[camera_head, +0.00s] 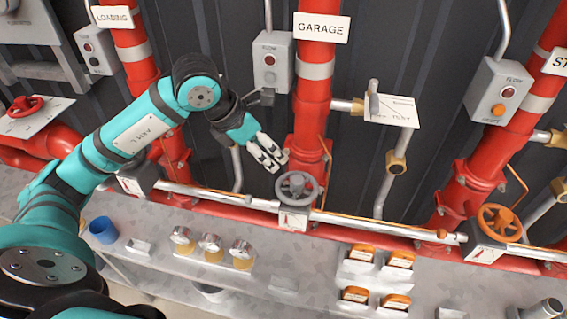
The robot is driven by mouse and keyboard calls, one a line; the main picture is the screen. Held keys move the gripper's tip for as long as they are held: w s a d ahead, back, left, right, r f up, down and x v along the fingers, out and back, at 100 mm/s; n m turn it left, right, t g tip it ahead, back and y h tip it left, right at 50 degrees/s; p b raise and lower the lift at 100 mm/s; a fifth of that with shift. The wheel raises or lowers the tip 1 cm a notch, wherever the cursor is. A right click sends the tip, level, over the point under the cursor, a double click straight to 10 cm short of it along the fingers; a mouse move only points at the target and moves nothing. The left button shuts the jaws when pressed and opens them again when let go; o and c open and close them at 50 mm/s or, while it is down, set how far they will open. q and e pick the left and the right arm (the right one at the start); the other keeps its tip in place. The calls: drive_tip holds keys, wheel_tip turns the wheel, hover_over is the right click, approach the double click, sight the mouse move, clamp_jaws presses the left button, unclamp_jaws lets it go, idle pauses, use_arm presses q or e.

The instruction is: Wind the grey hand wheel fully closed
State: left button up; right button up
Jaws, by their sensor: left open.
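The grey hand wheel (297,187) sits on a white valve box at the foot of the red pipe marked GARAGE. A small marked plate (293,219) shows on the front of the box. My left gripper (274,161) is open and empty, just above and to the left of the wheel. Its fingers point down and to the right, and it appears apart from the wheel. My right gripper is not in view.
Red vertical pipes, a control box (272,62) and the GARAGE sign (321,27) stand behind. An orange wheel (499,223) is at the right and a red wheel (25,106) at the far left. Gauges (211,246) and a blue cup (103,230) stand on the ledge below.

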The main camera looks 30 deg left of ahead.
sight(297, 179)
use_arm(q)
drive_tip(key=p+x, duration=0.3)
drive_tip(key=x, duration=1.3)
drive_tip(key=shift+s+d+p, duration=0.1)
drive_tip(key=shift+d+p, duration=0.05)
drive_tip(key=shift+p, duration=0.25)
